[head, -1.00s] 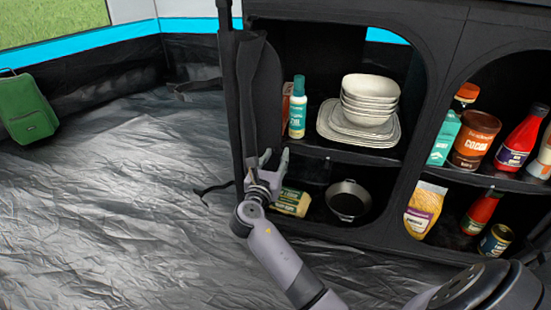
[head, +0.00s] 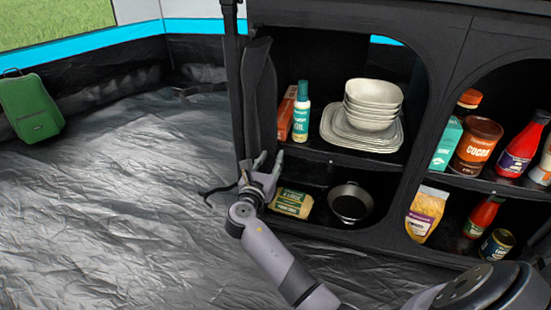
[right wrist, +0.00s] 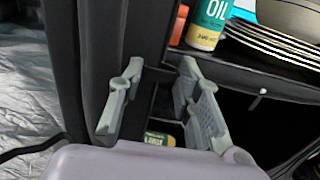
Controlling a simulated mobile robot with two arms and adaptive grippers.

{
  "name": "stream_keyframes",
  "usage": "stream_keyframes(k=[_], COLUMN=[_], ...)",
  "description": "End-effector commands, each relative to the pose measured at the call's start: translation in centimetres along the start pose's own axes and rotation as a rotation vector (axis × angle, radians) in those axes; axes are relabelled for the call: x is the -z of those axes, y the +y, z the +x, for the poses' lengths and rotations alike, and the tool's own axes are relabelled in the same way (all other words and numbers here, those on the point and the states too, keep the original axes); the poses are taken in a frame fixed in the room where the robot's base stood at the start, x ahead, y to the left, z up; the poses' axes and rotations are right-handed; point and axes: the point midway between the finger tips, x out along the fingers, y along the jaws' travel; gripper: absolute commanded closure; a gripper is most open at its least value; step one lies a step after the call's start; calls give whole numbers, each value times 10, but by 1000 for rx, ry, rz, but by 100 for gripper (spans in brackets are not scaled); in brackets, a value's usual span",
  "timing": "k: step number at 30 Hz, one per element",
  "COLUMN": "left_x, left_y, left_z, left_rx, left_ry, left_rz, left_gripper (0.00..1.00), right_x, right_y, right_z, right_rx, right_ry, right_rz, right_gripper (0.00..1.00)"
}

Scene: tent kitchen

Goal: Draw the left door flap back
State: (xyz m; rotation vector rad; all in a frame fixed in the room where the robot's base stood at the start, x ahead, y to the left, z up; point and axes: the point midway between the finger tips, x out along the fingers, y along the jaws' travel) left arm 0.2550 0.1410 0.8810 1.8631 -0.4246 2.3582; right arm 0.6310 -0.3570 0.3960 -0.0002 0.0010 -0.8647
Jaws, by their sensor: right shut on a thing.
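The left door flap (head: 259,95) is a black fabric panel. It hangs bunched in a narrow upright strip along the left edge of the cabinet's left opening, which stands mostly uncovered. My right gripper (head: 267,161) is at the flap's lower part, with its fingers around the dark fabric. In the right wrist view the flap (right wrist: 145,35) runs down between the two grey fingers of the gripper (right wrist: 160,68). The exact hold on the cloth is hard to see. My left gripper is not in view.
The black cabinet (head: 448,60) holds bowls (head: 372,103), plates (head: 330,130), an oil bottle (head: 301,115), a pan (head: 350,203) and a packet (head: 291,203) in its left opening. Several food containers fill the right one. Grey floor left of it is clear; a green bag (head: 30,108) stands far left.

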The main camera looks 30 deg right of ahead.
Motion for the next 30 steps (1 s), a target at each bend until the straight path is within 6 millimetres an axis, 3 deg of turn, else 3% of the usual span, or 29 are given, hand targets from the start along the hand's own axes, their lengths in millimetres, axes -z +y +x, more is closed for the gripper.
stream_keyframes(k=[5,6,14,25,30], left_x=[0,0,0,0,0], left_y=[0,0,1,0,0], left_z=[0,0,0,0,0], left_rx=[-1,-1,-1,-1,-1], left_ry=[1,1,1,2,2], left_rz=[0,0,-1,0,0], left_gripper=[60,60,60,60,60], right_x=[1,1,0,1,1], right_y=[0,0,0,0,0], right_z=[-1,-1,0,-4,-28], right_rx=[-1,-1,-1,-2,-3], right_ry=[1,1,0,0,2], right_rz=[1,1,1,0,2], right_gripper=[100,68,51,50,50])
